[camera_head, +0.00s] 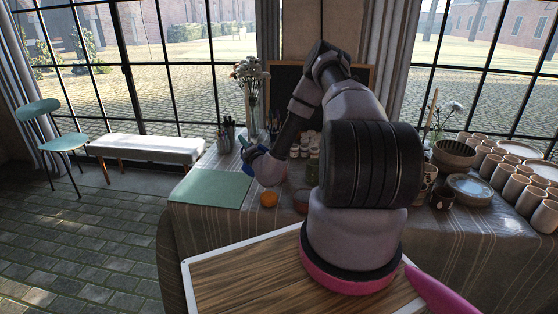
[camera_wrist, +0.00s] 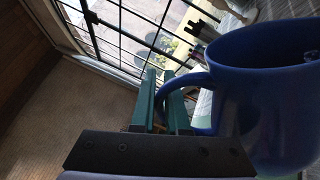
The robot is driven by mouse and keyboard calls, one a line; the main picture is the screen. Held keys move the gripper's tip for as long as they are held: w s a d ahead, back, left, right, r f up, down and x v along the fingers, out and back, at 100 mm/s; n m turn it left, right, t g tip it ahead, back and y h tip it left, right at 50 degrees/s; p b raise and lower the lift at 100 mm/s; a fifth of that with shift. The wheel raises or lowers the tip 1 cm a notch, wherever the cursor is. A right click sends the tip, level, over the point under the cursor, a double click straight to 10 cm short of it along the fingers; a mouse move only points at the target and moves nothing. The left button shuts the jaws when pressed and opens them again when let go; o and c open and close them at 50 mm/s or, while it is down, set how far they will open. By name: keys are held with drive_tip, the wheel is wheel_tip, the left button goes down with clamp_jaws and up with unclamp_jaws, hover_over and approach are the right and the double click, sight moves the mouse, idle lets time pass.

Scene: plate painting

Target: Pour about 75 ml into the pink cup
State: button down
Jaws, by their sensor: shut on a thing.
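A blue mug (camera_wrist: 265,95) fills the right of the wrist view, and my gripper (camera_wrist: 172,98) is shut on its handle. In the head view the blue mug (camera_head: 248,168) is small and partly hidden by my gripper (camera_head: 251,152), above the table near the green mat's right edge. I cannot tell how far the mug is tilted or how full it is. A small reddish-pink cup (camera_head: 301,203) stands on the table to the right of the mug, partly hidden by my arm. It may be the pink cup. A small orange cup (camera_head: 268,199) stands to its left.
A green mat (camera_head: 208,189) covers the table's left end. A brush pot (camera_head: 226,138) and a flower vase (camera_head: 252,105) stand behind. Small jars stand behind my arm. Bowls, plates and several pale cups (camera_head: 515,188) crowd the right end. The striped tablecloth (camera_head: 235,228) hangs in front.

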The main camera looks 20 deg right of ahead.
drive_tip(key=shift+d+r, duration=0.2)
drive_tip(key=shift+r, duration=0.05)
drive_tip(key=shift+d+r+m, duration=0.35)
drive_tip(key=shift+r+m, duration=0.15)
drive_tip(key=shift+m, duration=0.2)
drive_tip(key=shift+d+r+m, duration=0.35)
drive_tip(key=shift+r+m, duration=0.1)
drive_tip(key=shift+m, duration=0.25)
drive_tip(key=shift+s+d+r+m+h, duration=0.15)
drive_tip(key=shift+d+r+m+h, duration=0.35)
drive_tip(key=shift+d+r+m, duration=0.45)
idle(2.2)
drive_tip(key=a+f+n+y, duration=0.1)
drive_tip(key=a+f+n, duration=0.4)
drive_tip(key=f+n, duration=0.2)
drive_tip(key=shift+w+a, duration=0.2)
drive_tip(key=shift+a, duration=0.1)
idle(1.5)
drive_tip(key=a+f+n+g, duration=0.1)
drive_tip(key=a+f+n, duration=0.3)
drive_tip(key=a+n, duration=0.2)
drive_tip(key=shift+w+f+n+g+y, duration=0.3)
drive_tip(key=shift+n+y, duration=0.1)
drive_tip(key=shift+n, duration=0.15)
